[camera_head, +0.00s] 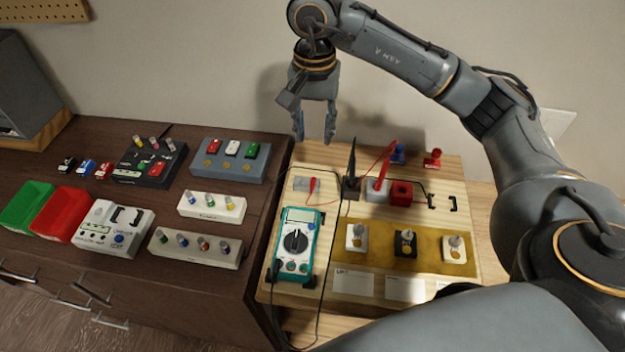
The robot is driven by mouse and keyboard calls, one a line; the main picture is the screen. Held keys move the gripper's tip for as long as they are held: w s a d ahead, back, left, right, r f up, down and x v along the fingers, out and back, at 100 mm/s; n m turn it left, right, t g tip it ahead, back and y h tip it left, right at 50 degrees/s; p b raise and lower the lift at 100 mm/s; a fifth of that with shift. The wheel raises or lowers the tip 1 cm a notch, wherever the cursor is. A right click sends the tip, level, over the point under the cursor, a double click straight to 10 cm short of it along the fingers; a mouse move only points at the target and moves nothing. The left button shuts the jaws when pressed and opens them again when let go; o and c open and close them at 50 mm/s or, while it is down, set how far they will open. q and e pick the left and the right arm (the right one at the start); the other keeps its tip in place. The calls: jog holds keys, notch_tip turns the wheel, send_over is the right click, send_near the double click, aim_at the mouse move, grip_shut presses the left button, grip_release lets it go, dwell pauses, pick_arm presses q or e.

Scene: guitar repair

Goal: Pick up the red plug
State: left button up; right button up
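Several small red things are in view, and I cannot tell for sure which is the red plug. A small red plug-like piece (103,171) lies on the dark cabinet at the left, beside a blue one (86,168) and a black one (66,164). Another red piece (433,158) stands at the back right of the wooden board, near a blue one (397,153). My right gripper (314,136) hangs above the board's back left, fingers down, apart and empty. It touches none of these pieces. My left gripper is not in view.
A teal multimeter (296,243) lies on the board, with probes standing in blocks behind it. A red bin (67,214) and a green bin (27,205) sit at the cabinet's left. Several component blocks fill the cabinet top. A wall closes the back.

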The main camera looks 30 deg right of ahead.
jog(key=p, duration=0.1)
send_over(313, 178)
notch_tip(313, 178, down, 8)
jog(key=shift+s+r, duration=0.1)
notch_tip(313, 178, down, 5)
jog(key=p, duration=0.2)
jog(key=shift+p, duration=0.3)
jog(key=shift+f, duration=0.2)
grip_shut()
